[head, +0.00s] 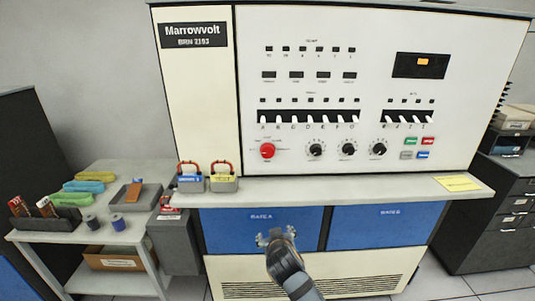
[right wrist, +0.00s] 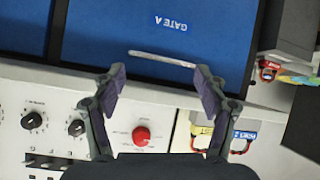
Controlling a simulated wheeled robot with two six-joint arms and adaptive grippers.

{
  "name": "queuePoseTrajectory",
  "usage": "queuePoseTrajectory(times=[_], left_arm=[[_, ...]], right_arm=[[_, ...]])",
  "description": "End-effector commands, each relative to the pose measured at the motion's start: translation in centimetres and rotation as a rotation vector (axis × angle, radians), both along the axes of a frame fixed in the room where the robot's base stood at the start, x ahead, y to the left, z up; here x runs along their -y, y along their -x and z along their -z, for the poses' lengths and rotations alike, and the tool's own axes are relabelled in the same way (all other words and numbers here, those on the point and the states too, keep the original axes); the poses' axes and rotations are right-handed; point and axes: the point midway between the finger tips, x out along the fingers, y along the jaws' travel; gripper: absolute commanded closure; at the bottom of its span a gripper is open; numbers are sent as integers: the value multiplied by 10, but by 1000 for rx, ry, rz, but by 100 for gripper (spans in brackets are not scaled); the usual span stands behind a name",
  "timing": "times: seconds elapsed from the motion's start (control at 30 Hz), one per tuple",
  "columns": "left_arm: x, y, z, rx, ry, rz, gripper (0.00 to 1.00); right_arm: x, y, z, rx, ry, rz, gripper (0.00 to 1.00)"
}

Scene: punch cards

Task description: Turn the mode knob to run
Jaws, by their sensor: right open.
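A red knob (head: 267,151) sits at the lower left of the white panel's control area. It also shows in the right wrist view (right wrist: 141,136), below the fingertips there. Three black knobs, one of them here (head: 315,150), stand in a row to its right. The lettering around the knobs is too small to read. My right gripper (head: 275,236) is open and empty, below the console ledge and in front of the blue GATE A panel; its spread fingers show in the right wrist view (right wrist: 160,75). It appears apart from the knob. My left gripper is not in view.
A ledge (head: 400,187) juts out under the panel, with blue and yellow red-handled holders (head: 190,182) on its left. White switches (head: 310,119) line the panel above the knobs. A grey bar handle (right wrist: 160,57) is on GATE A. A side table (head: 95,222) stands left.

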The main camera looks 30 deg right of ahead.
Motion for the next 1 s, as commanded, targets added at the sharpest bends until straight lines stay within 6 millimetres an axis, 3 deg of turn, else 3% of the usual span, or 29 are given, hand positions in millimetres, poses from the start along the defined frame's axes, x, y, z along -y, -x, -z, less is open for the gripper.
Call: queuePoseTrajectory(times=[0.03, 0.13, 0.2, 0.3, 0.57, 1.0], left_arm=[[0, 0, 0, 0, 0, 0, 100], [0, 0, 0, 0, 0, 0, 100], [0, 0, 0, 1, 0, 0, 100], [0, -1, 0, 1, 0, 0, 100], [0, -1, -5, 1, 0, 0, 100], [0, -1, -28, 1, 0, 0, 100]], right_arm=[[10, -25, -36, 123, 25, 34, 27], [26, -62, -101, 350, 66, 82, 27], [33, -79, -137, 470, 88, 96, 27], [37, -90, -166, 565, 105, 101, 27], [42, -101, -174, 585, 112, 100, 27], [86, -171, -173, 581, 109, 101, 27]])
